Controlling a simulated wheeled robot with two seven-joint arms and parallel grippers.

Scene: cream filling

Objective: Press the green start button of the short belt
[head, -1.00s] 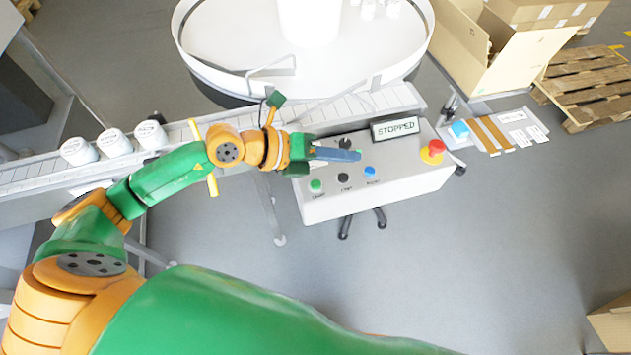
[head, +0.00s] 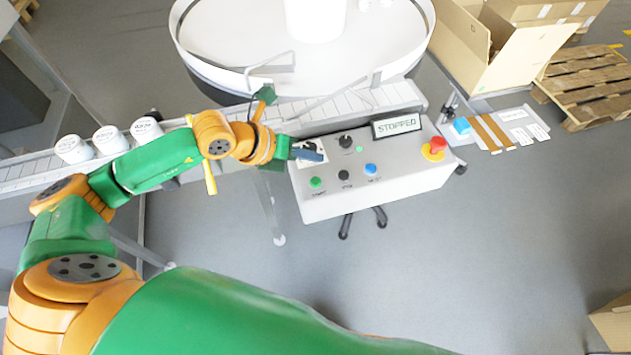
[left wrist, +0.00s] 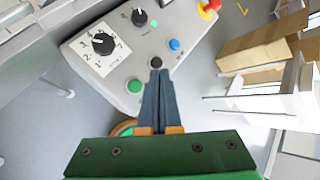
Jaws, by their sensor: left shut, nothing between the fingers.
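The white control box (head: 405,180) carries a display (head: 397,126) that reads STOPPED. The green button (head: 316,182) is at the left of its front row, beside a black button (head: 345,175) and a blue one (head: 370,168). My left gripper (head: 318,155) is shut and empty above the left part of the box, behind the green button in the head view. In the left wrist view the green button (left wrist: 134,86) is left of the closed fingertips (left wrist: 157,74), which lie just below the black button (left wrist: 156,62). My right gripper is out of view.
A red emergency knob (head: 434,148) stands at the box's right end. A numbered dial (left wrist: 103,43) is on the box, partly hidden by the gripper in the head view. The belt (head: 30,172) with white jars (head: 110,138) runs behind my left arm. A round table (head: 235,78) is behind.

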